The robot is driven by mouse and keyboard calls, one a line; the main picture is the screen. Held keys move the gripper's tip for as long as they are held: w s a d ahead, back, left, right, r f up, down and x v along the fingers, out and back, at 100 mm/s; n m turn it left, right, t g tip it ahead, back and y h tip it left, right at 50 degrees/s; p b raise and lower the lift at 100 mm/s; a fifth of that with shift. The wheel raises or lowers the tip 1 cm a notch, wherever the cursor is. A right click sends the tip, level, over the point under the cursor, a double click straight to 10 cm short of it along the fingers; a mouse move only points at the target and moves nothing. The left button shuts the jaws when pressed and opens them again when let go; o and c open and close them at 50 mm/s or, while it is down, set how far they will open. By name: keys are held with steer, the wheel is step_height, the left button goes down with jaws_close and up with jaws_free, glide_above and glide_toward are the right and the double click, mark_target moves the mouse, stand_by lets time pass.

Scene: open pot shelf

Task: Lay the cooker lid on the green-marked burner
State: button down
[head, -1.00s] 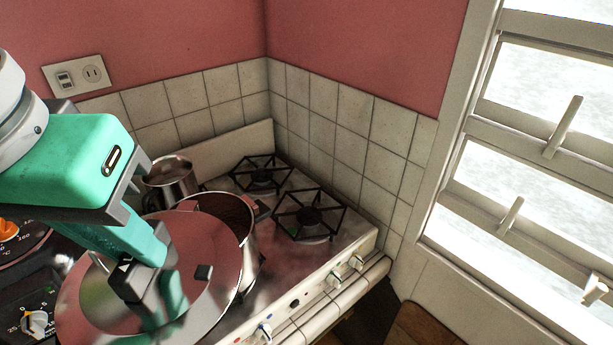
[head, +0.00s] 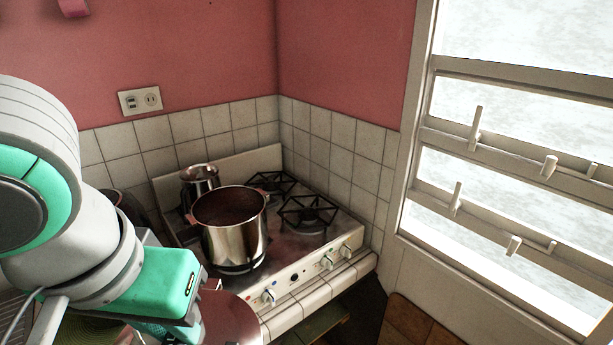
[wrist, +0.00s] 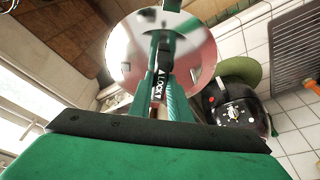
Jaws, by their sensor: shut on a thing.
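The cooker lid (head: 228,322) is a shiny round metal disc at the bottom of the head view, partly cut off and partly behind my arm. In the wrist view the lid (wrist: 125,55) is held by its middle in my gripper (wrist: 161,85), which is shut on it. The lid is in front of the stove, apart from the burners. The front right burner (head: 308,214) is a bare black grate. The back right burner (head: 268,186) is bare too. A green mark is too small to make out surely now.
A big steel pot (head: 234,240) stands on the front left of the stove, with a smaller pot (head: 198,180) behind it. Knobs (head: 327,262) line the stove's front. A tiled wall (head: 340,160) closes the back and right. A window (head: 500,200) is at right.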

steer(key=w+d+f, duration=0.4)
steer(key=w+f, duration=0.1)
steer(key=f, duration=1.6)
steer(key=w+d+f+n, duration=0.1)
steer(key=w+d+f, duration=0.3)
steer(key=f, duration=1.8)
steer(key=w+d+f, duration=0.5)
steer(key=w+f, duration=0.1)
steer(key=f, duration=1.6)
steer(key=shift+f, duration=0.15)
